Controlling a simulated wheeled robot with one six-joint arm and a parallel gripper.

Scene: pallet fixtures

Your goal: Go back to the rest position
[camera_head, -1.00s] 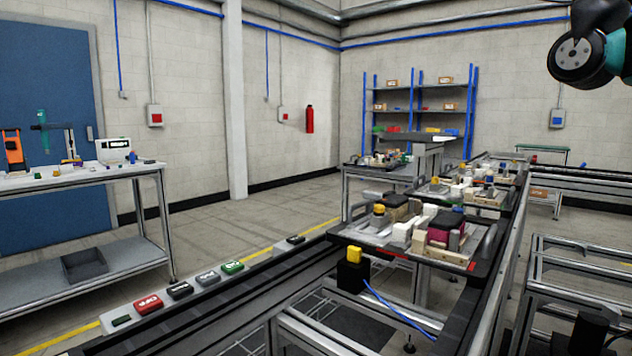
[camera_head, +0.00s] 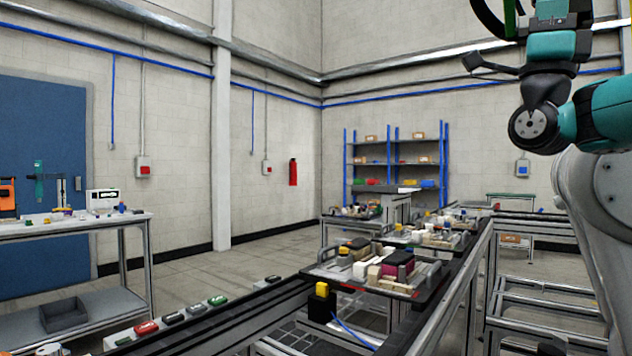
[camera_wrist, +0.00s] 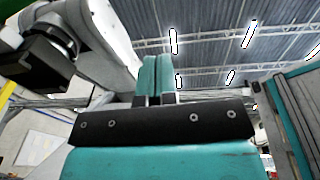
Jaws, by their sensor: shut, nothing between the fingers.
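My gripper (camera_wrist: 157,62) shows in the wrist view as two teal fingers pressed together, with nothing between them. It points up toward the ceiling, clear of any object. In the head view my arm (camera_head: 555,110) is folded up at the top right, high above the conveyor and in front of the wall. The gripper's fingertips cannot be made out in the head view.
A pallet (camera_head: 345,277) with several blocks sits on the conveyor (camera_head: 235,325), with more loaded pallets behind it. A workbench (camera_head: 75,228) stands at left, a blue shelf rack (camera_head: 398,164) at the back. The air around the raised arm looks free.

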